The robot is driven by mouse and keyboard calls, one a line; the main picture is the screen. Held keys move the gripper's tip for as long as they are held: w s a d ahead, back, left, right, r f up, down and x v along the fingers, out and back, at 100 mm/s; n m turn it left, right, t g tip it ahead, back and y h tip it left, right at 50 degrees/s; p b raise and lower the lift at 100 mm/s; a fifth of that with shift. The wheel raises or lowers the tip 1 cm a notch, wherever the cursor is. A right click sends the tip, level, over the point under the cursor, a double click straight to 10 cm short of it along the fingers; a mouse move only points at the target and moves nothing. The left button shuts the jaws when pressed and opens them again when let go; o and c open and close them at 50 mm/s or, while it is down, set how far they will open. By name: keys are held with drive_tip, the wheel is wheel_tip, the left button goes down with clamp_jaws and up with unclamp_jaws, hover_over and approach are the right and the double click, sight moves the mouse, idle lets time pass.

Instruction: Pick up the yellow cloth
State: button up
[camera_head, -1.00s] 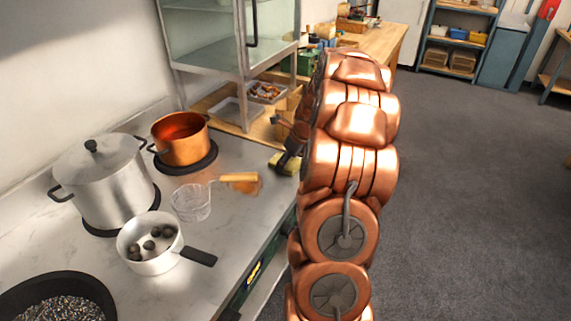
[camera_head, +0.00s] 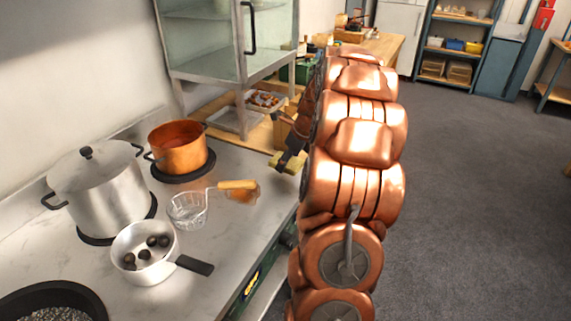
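The yellow cloth (camera_head: 289,163) is a small dull-yellow bundle at the right side of the counter, beside my copper arm. My gripper (camera_head: 287,158) is dark and small in the view, with its fingers at the cloth. It appears shut on the cloth. The arm hides part of the gripper, and I cannot tell how high the cloth is above the counter.
A wire basket (camera_head: 187,211) with a wooden handle and a white saucepan (camera_head: 147,272) of chestnuts stand on the counter. A copper pot (camera_head: 178,154) and steel stockpot (camera_head: 100,192) are behind. A glass cabinet (camera_head: 215,65) stands above a metal tray (camera_head: 234,120).

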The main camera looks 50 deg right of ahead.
drive_tip(key=s+a+r+b, duration=0.1)
drive_tip(key=s+b, duration=0.1)
drive_tip(key=s, duration=1.2)
drive_tip(key=shift+s+a+r, duration=0.2)
drive_tip(key=shift+s+a, duration=0.05)
drive_tip(key=shift+s, duration=0.1)
drive_tip(key=o, duration=0.4)
drive_tip(key=c, duration=0.3)
drive_tip(key=shift+c, duration=0.4)
